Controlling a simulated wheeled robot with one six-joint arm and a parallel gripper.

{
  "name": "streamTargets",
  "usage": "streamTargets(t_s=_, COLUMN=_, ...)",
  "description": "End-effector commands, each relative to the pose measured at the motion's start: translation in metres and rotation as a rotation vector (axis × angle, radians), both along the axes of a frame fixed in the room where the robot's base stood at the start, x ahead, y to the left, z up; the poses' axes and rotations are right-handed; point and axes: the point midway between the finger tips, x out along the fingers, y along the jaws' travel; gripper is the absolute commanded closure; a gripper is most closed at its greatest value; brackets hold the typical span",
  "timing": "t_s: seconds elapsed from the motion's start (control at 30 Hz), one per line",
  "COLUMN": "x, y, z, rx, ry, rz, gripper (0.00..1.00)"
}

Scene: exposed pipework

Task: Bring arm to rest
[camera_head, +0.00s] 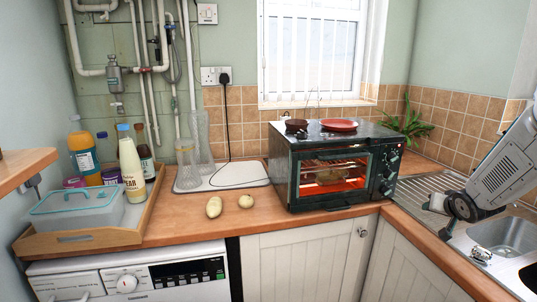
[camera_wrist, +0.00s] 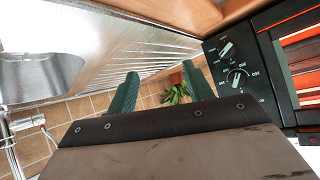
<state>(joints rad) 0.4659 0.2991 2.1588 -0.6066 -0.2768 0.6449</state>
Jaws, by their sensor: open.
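My arm (camera_head: 500,165) reaches in from the right edge in the head view, bent above the sink and drainer side. In the wrist view my gripper (camera_wrist: 160,84) shows two green fingers spread apart, with nothing between them. They point towards the tiled wall and the plant, with the oven's control panel to their right. The gripper fingers are hard to make out in the head view. The arm appears clear of the oven (camera_head: 333,165).
The oven glows orange, with food inside; a dark bowl (camera_head: 296,125) and red plate (camera_head: 339,125) sit on top. A plant (camera_head: 412,125) stands behind. The metal drainer (camera_head: 420,190) and sink (camera_head: 505,236) lie right. Two potatoes (camera_head: 214,207) and a wooden tray (camera_head: 75,240) are left.

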Motion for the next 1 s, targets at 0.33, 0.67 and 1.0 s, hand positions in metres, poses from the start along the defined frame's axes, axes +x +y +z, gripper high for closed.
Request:
streamTargets(t_s=0.33, x=-0.186, y=0.094, z=0.036, rx=-0.056, ry=0.652, rz=0.016, gripper=0.49)
streamTargets(t_s=0.67, x=-0.349, y=0.212, z=0.082, rx=0.058, ry=0.947, rz=0.274, gripper=0.49)
streamTargets(t_s=1.0, x=-0.393, y=0.251, z=0.11, rx=0.026, ry=0.826, rz=0.397, gripper=0.49)
